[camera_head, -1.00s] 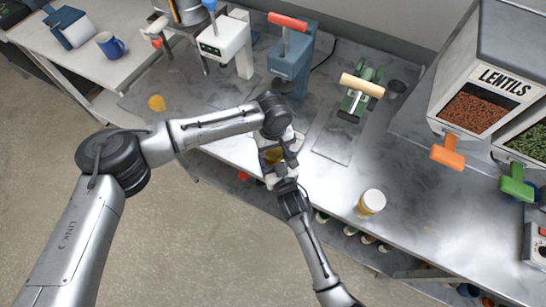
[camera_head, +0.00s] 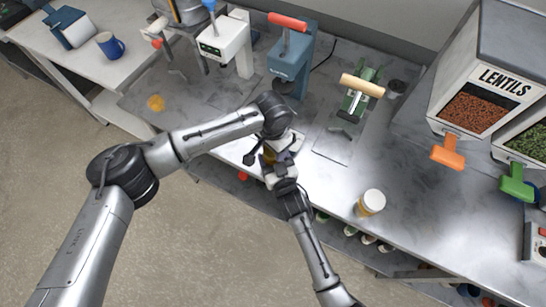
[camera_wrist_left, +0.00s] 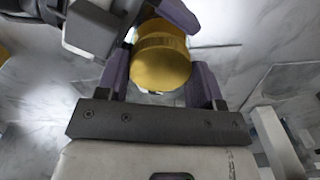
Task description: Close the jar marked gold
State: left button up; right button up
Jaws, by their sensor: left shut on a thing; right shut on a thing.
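A gold cylindrical lid (camera_wrist_left: 160,65) sits between the purple fingers of my left gripper (camera_wrist_left: 162,85) in the left wrist view. In the head view a sliver of gold (camera_head: 268,158) shows between the two grippers. My left gripper (camera_head: 272,150) is shut on this lid. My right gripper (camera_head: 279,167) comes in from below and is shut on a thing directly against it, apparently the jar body. Fingers largely hide that body, so I cannot tell how far the lid is seated.
A white-capped jar (camera_head: 371,202) stands at right. A green press (camera_head: 359,94), blue press (camera_head: 290,62) and white machine (camera_head: 228,45) stand behind. The lentils dispenser (camera_head: 480,100) is at right.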

pick_arm(q)
jog(key=m, duration=1.4)
jog(key=o, duration=1)
jog(key=shift+r, duration=2.25)
jog(key=shift+c, duration=0.2)
